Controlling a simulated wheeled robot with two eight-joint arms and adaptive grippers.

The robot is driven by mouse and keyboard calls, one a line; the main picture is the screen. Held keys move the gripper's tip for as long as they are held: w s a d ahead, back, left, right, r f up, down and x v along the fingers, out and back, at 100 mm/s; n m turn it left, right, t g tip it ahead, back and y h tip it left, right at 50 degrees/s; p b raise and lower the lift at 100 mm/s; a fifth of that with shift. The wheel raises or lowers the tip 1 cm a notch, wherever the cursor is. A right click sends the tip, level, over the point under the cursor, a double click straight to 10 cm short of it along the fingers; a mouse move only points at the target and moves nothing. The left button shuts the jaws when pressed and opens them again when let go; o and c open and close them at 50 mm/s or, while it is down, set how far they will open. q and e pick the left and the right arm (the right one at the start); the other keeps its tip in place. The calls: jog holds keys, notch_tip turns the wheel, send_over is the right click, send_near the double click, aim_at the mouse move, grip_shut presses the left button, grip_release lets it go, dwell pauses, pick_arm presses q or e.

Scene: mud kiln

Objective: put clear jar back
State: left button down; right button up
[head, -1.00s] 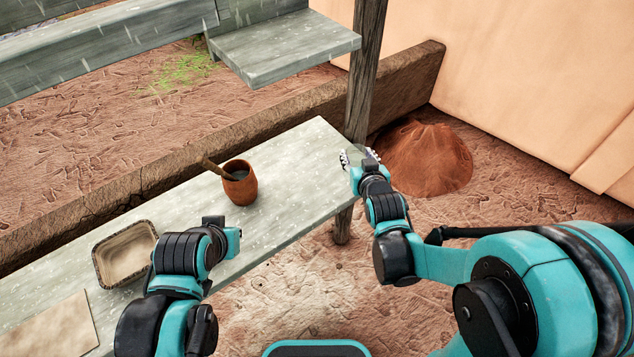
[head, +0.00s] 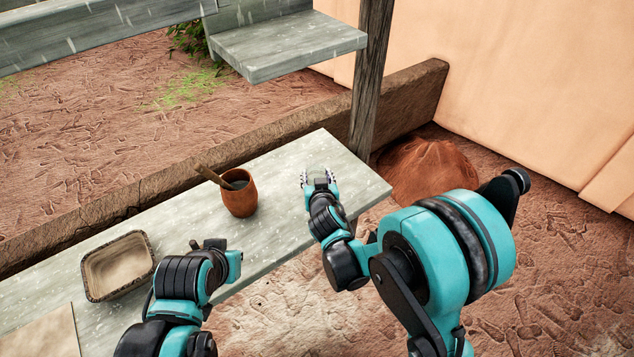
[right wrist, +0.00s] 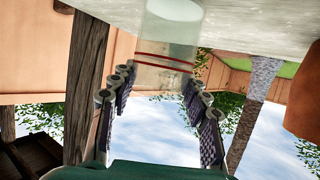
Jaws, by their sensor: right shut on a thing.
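The clear jar (right wrist: 170,40), see-through with thin red lines around it, is between the fingers of my right gripper (right wrist: 160,82) in the right wrist view. That gripper is shut on it, and the jar's far end overlaps the pale tabletop. In the head view my right gripper (head: 319,178) is over the right part of the grey table (head: 285,240), and only a small pale bit of the jar shows. I cannot tell whether the jar touches the table. My left gripper (head: 222,255) is by the table's front edge, its fingers too unclear to read.
A brown clay cup (head: 241,200) with a wooden handle sticking out stands left of my right gripper. A rectangular tray (head: 90,287) and a flat board (head: 45,332) lie further left. A wooden post (head: 370,75) rises behind the table. The table's right end is bare.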

jog(key=shift+f, duration=0.65)
jog(key=shift+f, duration=0.15)
jog(key=o, duration=1.3)
jog(key=shift+c, duration=0.2)
